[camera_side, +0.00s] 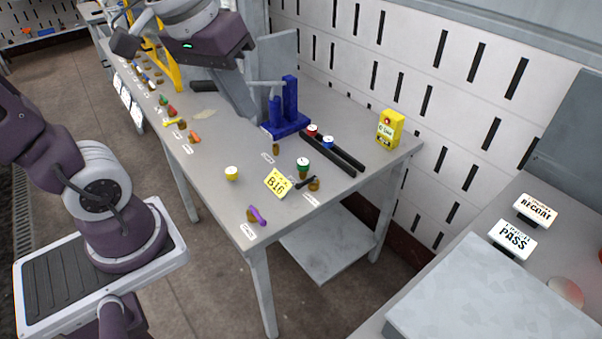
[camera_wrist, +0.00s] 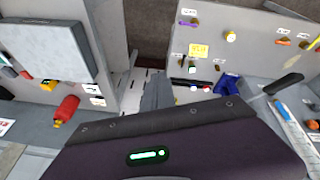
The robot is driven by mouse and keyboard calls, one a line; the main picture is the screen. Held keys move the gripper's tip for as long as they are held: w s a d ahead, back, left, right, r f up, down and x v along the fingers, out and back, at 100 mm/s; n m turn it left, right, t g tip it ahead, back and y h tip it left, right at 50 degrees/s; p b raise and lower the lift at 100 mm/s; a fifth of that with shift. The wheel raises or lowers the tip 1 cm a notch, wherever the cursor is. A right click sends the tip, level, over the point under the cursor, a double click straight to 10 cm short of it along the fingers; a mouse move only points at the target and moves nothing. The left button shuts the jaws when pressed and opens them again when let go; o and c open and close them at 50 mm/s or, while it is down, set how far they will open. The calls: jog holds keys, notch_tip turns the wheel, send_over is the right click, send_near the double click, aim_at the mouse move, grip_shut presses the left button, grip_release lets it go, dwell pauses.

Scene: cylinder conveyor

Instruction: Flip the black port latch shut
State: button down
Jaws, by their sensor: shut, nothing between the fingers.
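The black latch (camera_side: 305,182) is a small dark lever on the grey table, just right of the yellow B16 tag (camera_side: 277,183) and below the green-topped cylinder (camera_side: 303,164). Whether it is flipped over its port is too small to tell. In the wrist view the tag (camera_wrist: 198,50) shows, but I cannot clearly make out the latch near it. My gripper (camera_side: 245,106) is shut and empty, behind and left of the latch, near the blue stand (camera_side: 285,127). Its grey fingers (camera_wrist: 158,90) point away from the wrist camera. It is apart from the latch.
Two black rails (camera_side: 332,154) with red-topped and blue-topped cylinders lie behind the latch. A yellow cylinder (camera_side: 232,173), a purple lever (camera_side: 258,215) and a yellow box (camera_side: 390,129) stand on the table. The table's middle left is mostly clear.

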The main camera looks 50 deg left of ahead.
jog(key=w+a+f+n+g, duration=0.2)
jog(key=w+a+f+n, duration=0.15)
jog(key=w, duration=0.55)
jog(key=n+g+h, duration=0.2)
jog(key=n, duration=0.9)
send_over(307, 182)
jog(key=a, duration=0.9)
jog(key=a+x, duration=0.2)
jog(key=x, duration=0.8)
jog(key=a+f+x, duration=0.1)
jog(key=a+x, duration=0.1)
jog(key=x, duration=0.8)
jog(key=shift+s+a, duration=0.3)
jog(key=shift+s, duration=0.3)
jog(key=x, duration=1)
jog(key=shift+s+d+f, duration=0.15)
jog(key=shift+d, duration=0.1)
jog(key=d, duration=0.2)
jog(key=shift+d+f, duration=0.1)
jog(key=shift+d, duration=0.25)
jog(key=shift+d+f, duration=0.1)
jog(key=shift+d, duration=0.45)
